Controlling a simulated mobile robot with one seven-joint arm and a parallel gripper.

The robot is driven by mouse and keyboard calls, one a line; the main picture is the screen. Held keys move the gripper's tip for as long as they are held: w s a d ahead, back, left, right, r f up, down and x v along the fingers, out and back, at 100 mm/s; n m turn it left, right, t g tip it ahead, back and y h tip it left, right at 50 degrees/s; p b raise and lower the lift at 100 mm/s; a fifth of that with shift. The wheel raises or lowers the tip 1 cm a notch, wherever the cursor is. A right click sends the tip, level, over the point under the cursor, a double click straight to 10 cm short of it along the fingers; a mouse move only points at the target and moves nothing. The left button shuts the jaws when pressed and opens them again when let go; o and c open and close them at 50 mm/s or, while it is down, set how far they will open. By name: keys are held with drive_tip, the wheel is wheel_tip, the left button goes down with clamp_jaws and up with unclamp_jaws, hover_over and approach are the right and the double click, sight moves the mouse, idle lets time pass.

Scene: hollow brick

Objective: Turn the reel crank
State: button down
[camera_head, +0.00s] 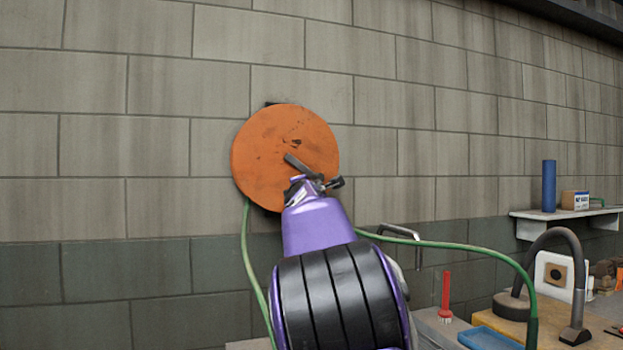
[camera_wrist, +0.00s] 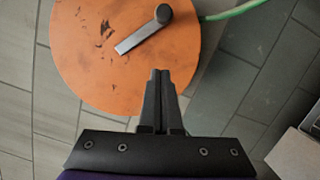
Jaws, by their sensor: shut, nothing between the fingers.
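The reel (camera_head: 265,150) is a round orange disc with dark scuffs, mounted on the block wall; it fills the upper part of the wrist view (camera_wrist: 85,60). Its grey crank arm (camera_head: 300,165) runs from the disc's middle down and right to a dark knob (camera_head: 335,183). In the wrist view the crank arm (camera_wrist: 138,35) slants up to the round knob (camera_wrist: 163,13). My gripper (camera_wrist: 159,73) is shut and empty, its fingertips in front of the disc's lower edge, apart from the knob in that view. In the head view my wrist hides the disc's lower right part.
A green hose (camera_head: 450,244) runs right from behind my arm to the workbench; another stretch (camera_head: 247,250) hangs at left. The bench holds a red brush (camera_head: 446,298), a blue tray (camera_head: 490,339) and a curved dark pipe (camera_head: 575,255). A shelf (camera_head: 570,213) holds a blue cylinder (camera_head: 549,186).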

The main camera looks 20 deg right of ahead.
drive_tip(key=w+d+r+p, duration=0.1)
drive_tip(key=w+d+p, duration=0.4)
drive_tip(key=w+p, duration=0.2)
drive_tip(key=shift+w+d+r, duration=0.2)
drive_tip(key=shift+d+r, duration=0.05)
drive_tip(key=shift+d, duration=0.15)
drive_tip(key=shift+d+r+n, duration=0.35)
drive_tip(key=shift+d+n, duration=0.05)
drive_tip(key=shift+n, duration=0.4)
drive_tip(key=shift+d+r+n+t+y, duration=0.3)
drive_tip(key=shift+d+r+n+t, duration=0.25)
drive_tip(key=shift+n, duration=0.65)
wheel_tip(320, 180, up, 6)
drive_tip(key=n+t+y+p, duration=0.2)
drive_tip(key=n+y, duration=0.2)
drive_tip(key=n, duration=0.9)
hover_over(318, 175)
drive_tip(key=s+d, duration=0.1)
drive_tip(key=s, duration=0.1)
drive_tip(key=shift+w+a+r+g+h, duration=0.1)
drive_tip(key=shift+a+r+g+h, duration=0.1)
drive_tip(key=shift+r, duration=0.35)
drive_tip(key=shift+a+r+g+h, duration=0.1)
drive_tip(key=shift+r+h, duration=0.1)
drive_tip(key=shift+r, duration=0.35)
